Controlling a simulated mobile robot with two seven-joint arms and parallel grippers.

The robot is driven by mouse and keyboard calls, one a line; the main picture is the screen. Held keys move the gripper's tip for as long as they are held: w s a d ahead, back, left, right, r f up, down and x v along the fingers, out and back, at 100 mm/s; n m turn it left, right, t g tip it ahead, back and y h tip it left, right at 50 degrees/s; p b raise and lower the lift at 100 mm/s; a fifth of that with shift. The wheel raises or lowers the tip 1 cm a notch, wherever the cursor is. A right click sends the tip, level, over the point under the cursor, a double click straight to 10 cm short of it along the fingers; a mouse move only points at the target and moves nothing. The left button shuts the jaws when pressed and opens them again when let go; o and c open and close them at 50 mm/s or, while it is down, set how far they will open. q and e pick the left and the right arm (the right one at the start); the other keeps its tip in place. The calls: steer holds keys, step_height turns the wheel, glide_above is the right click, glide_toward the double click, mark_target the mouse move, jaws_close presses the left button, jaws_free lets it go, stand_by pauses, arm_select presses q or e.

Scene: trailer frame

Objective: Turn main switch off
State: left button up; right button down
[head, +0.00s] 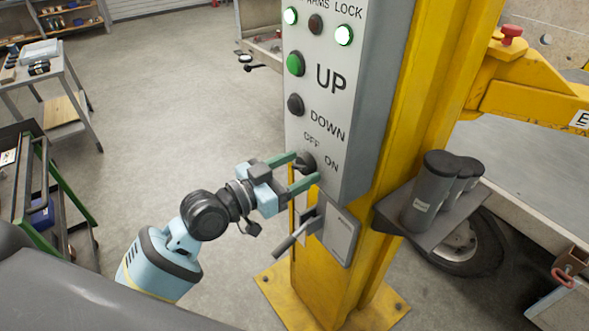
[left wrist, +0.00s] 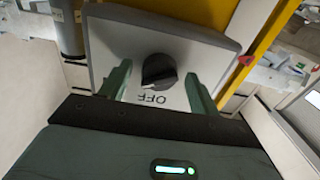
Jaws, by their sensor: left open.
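The main switch is a dark round knob (head: 306,163) low on the grey control panel (head: 315,95), with the words OFF and ON beside it. My left gripper (head: 305,168) is in front of it, open, with its two green fingers on either side of the knob. In the left wrist view the black knob (left wrist: 158,71) sits between the open fingers (left wrist: 156,88), with a gap on both sides. The word OFF shows upside down below it. I cannot tell exactly which label the knob points to. My right gripper is not in view.
A grey box with a lever handle (head: 296,236) sits just below the panel on the yellow post (head: 390,150). A shelf with dark cylinders (head: 433,192) stands to the right. A green button (head: 295,64) and a dark button (head: 295,104) are above the knob. Open floor lies left.

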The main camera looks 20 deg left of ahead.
arm_select(q)
steer(key=c, duration=1)
steer(key=shift+o, duration=0.2)
steer(key=shift+n, duration=0.3)
steer(key=n, duration=1.1)
steer(key=shift+s, duration=0.1)
steer(key=shift+d+n, duration=0.1)
steer(key=shift+n, duration=0.2)
steer(key=o, duration=1)
steer(key=shift+c, duration=0.2)
